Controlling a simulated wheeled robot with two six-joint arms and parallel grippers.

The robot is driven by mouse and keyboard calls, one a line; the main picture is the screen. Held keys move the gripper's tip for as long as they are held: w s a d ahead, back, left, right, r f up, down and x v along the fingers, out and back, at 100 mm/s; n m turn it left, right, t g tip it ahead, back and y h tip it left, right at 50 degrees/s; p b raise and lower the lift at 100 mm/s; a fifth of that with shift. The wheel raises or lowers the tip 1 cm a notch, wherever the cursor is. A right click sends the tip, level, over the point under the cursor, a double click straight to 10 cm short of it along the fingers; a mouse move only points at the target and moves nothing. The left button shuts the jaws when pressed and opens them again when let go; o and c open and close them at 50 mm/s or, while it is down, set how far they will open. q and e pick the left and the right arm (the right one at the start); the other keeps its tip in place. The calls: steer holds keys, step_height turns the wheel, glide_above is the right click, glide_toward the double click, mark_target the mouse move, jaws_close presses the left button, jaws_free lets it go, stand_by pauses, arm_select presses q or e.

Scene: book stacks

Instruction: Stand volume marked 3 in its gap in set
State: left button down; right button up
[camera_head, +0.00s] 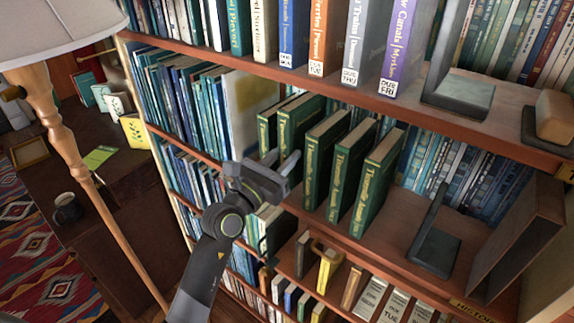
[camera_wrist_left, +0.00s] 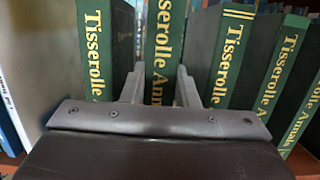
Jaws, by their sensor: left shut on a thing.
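Several matching dark green volumes with gold lettering stand upright in a row on the middle shelf (camera_head: 400,262). My left gripper (camera_head: 278,162) reaches in from the front and is shut on the second green volume from the left (camera_head: 285,138). In the left wrist view this held volume (camera_wrist_left: 163,45) stands upright between my two fingers (camera_wrist_left: 161,88). The leftmost green volume (camera_wrist_left: 107,45) is on its left, and a volume with gold bands (camera_wrist_left: 230,60) is on its right. The volume numbers are hidden or too small to read. My right gripper is not in view.
A dark bookend (camera_head: 434,245) stands right of the green row, with bare shelf between. The shelf above (camera_head: 490,100) carries books with due labels and overhangs the row. A lamp (camera_head: 55,100) stands at the left, and a mug (camera_head: 67,207) is behind it.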

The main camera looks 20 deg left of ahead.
arm_select(q)
steer(key=shift+w+d, duration=0.2)
steer(key=shift+w, duration=0.25)
step_height(320, 180, down, 3)
steer(key=shift+f+b, duration=0.15)
steer(key=shift+b, duration=0.5)
steer(key=shift+f, duration=0.2)
steer(key=c, duration=1.1)
jaws_free()
steer(key=shift+s, duration=0.1)
